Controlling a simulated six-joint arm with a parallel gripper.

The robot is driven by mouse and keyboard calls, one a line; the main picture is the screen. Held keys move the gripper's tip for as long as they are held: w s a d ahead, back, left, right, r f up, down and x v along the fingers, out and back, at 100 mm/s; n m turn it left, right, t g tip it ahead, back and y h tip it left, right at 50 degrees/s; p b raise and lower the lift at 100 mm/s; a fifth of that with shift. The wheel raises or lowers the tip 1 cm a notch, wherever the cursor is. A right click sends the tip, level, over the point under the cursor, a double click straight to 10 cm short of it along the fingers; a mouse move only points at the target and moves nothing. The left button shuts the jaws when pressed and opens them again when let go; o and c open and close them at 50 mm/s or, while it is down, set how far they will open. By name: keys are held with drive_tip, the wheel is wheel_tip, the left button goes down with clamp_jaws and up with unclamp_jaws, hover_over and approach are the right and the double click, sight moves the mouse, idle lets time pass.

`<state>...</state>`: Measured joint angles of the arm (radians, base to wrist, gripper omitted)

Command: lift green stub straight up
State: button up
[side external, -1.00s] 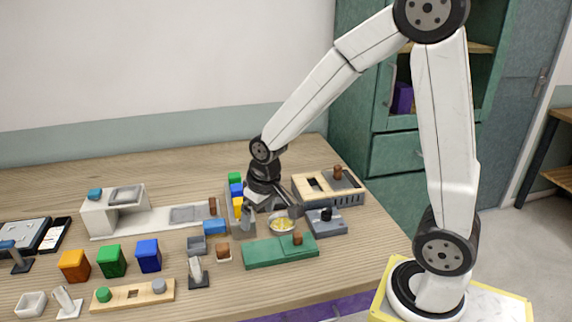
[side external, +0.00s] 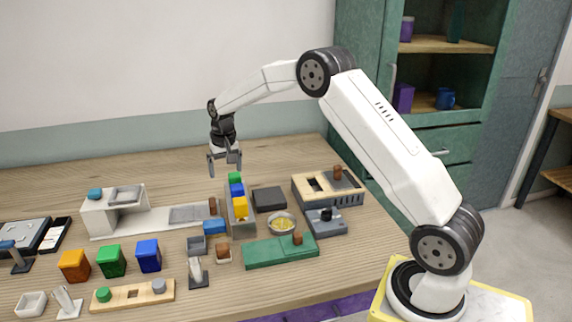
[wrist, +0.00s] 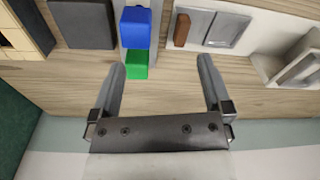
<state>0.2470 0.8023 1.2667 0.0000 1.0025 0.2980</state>
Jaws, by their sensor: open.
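A green block (side external: 235,178) stands at the far end of a grey rack (side external: 248,226), in line with a blue block (side external: 237,190) and a yellow block (side external: 240,208). My gripper (side external: 224,164) is open and empty, above and beyond the green block, a little to its left. In the wrist view the green block (wrist: 137,68) lies ahead, nearer the left finger of my gripper (wrist: 162,64), with the blue block (wrist: 135,27) behind it. A short green cylinder (side external: 103,295) stands on a wooden board at the front left. I cannot tell which is the stub.
A dark flat pad (side external: 269,199) and a yellow-filled bowl (side external: 283,223) lie right of the rack. A blue box (side external: 214,226) sits at its left. A white stand (side external: 112,210) is farther left. The back of the table is clear.

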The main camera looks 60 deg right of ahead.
sight(235, 174)
drive_tip(key=w+d, duration=0.1)
drive_tip(key=d, duration=0.1)
drive_tip(key=w+d+f+m, duration=0.1)
drive_tip(key=d, duration=0.1)
drive_tip(key=w+d+f+m, duration=0.1)
drive_tip(key=w+d, duration=0.1)
drive_tip(key=d, duration=0.1)
drive_tip(key=shift+f+g, duration=0.15)
drive_tip(key=shift+g, duration=0.15)
drive_tip(key=shift+d+f+m, duration=0.2)
drive_tip(key=shift+d+m, duration=0.2)
drive_tip(key=shift+d, duration=0.2)
drive_tip(key=shift+w+f, duration=0.1)
drive_tip(key=shift+f, duration=3.8)
drive_tip(key=c, duration=1.3)
drive_tip(key=shift+r, duration=0.1)
drive_tip(key=shift+c, duration=0.2)
